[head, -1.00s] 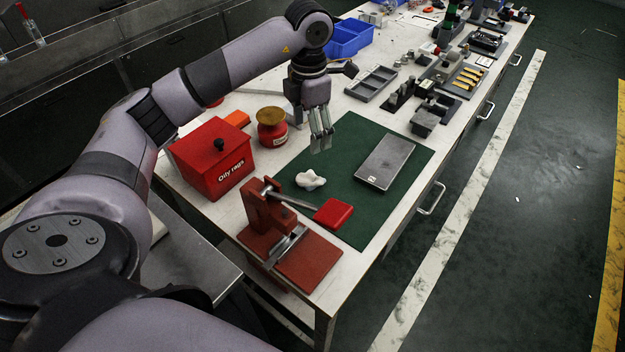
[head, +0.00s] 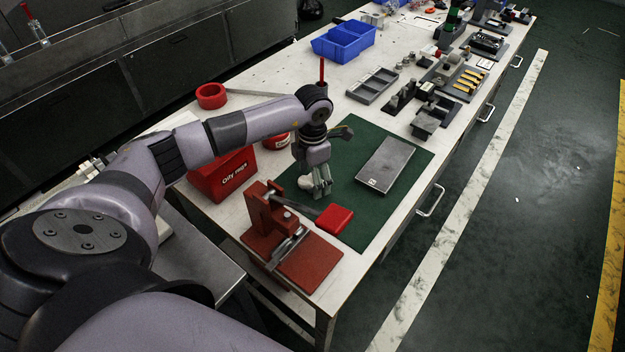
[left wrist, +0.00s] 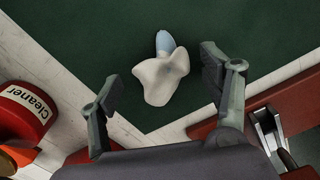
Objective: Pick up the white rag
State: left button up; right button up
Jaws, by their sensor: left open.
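The white rag (left wrist: 160,77) lies crumpled on the green mat (left wrist: 80,30), with a pale blue patch at its far end in the left wrist view. In the head view the rag (head: 305,182) shows only in part, beside and behind my left gripper. My left gripper (head: 322,192) points down close above the mat. In the left wrist view my left gripper (left wrist: 165,98) is open, its fingers apart on either side of the rag's near end, with nothing between them that I can see gripped. My right gripper is not in view.
A red press (head: 268,220) with a lever stands just in front of the gripper. A red oily-rags box (head: 222,178) is to the left, with a red cleaner can (left wrist: 22,112) near it. A grey metal plate (head: 386,163) lies on the mat to the right.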

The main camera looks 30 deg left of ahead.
pick_arm(q)
jog(key=shift+f, duration=0.3)
jog(key=shift+c, duration=0.3)
jog(key=c, duration=1.1)
jog(key=shift+o, duration=0.2)
jog(key=shift+r, duration=0.1)
notch_tip(320, 180, up, 20)
jog(key=b, duration=0.1)
jog(key=shift+b, duration=0.4)
